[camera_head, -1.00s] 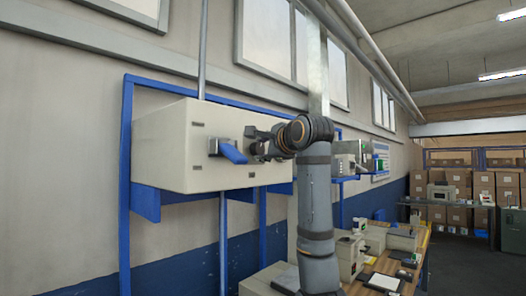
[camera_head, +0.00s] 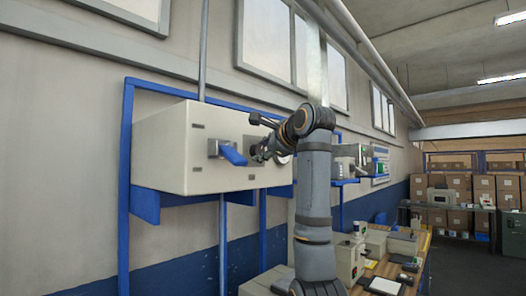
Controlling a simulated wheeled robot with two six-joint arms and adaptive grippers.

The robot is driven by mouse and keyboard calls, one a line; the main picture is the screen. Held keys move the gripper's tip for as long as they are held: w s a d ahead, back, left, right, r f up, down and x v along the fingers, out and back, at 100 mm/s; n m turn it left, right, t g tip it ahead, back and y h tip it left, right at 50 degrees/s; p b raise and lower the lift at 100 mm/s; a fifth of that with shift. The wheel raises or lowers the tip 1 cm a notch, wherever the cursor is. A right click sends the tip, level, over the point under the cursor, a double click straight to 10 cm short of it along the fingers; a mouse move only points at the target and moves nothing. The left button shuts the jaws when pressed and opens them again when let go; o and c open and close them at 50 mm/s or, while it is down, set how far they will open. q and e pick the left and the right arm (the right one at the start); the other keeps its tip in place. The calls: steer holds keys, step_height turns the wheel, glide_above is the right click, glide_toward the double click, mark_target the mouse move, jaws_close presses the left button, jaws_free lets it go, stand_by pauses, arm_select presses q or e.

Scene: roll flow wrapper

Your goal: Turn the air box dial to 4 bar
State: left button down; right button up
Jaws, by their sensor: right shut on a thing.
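The air box (camera_head: 165,150) is a large beige box on a blue wall frame, left of centre. A blue lever handle (camera_head: 233,155) sticks out of its front. My right gripper (camera_head: 259,151) is at the front of the box, just right of the lever, and shut on the dial. The dial itself is mostly hidden behind the gripper, and its setting cannot be read. A pale round gauge (camera_head: 284,159) shows partly behind my wrist; its reading is too small to tell. My left gripper is not in view.
A grey vertical pipe (camera_head: 202,60) runs above the box. A workbench (camera_head: 408,271) with several devices and trays stands at lower right. Stacked cardboard boxes (camera_head: 458,184) are at the far right. Open floor shows in front of them.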

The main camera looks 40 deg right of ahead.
steer(key=o, duration=1.2)
steer(key=shift+w, duration=0.1)
steer(key=v, duration=0.7)
steer(key=shift+s+a, duration=0.15)
steer(key=shift+s, duration=0.15)
steer(key=shift+w, duration=0.1)
